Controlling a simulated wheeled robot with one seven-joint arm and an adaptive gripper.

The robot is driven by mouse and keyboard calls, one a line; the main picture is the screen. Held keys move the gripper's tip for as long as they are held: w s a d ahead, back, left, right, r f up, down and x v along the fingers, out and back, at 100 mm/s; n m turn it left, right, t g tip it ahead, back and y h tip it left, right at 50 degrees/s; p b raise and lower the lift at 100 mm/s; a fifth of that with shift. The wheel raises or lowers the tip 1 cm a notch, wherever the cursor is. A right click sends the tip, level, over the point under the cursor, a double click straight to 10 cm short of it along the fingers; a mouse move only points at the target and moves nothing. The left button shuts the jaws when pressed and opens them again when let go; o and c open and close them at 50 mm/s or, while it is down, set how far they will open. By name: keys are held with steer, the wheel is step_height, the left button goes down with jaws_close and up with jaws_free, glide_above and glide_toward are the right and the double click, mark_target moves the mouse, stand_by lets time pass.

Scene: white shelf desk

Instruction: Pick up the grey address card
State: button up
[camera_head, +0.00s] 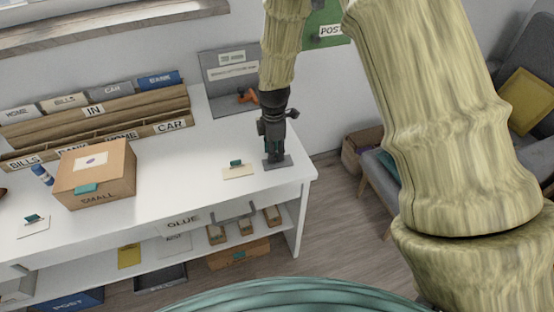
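A small grey card (284,163) lies near the right end of the white desk top. My gripper (275,153) points down right over it, with its fingers at or just above the card. The fingers cover the card's middle, so any handle there is hidden. At this size I cannot tell whether the fingers are open or closed, or whether they touch the card. The card looks flat on the desk.
A cream card (238,173) with a teal handle lies just left of the grey one. A cardboard box (105,178) marked SMALL, a white card (33,228) and a wooden file rack (150,108) stand farther left. A grey stand (226,75) is behind.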

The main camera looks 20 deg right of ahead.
steer(key=shift+f, duration=0.15)
jaws_close()
stand_by(0.4)
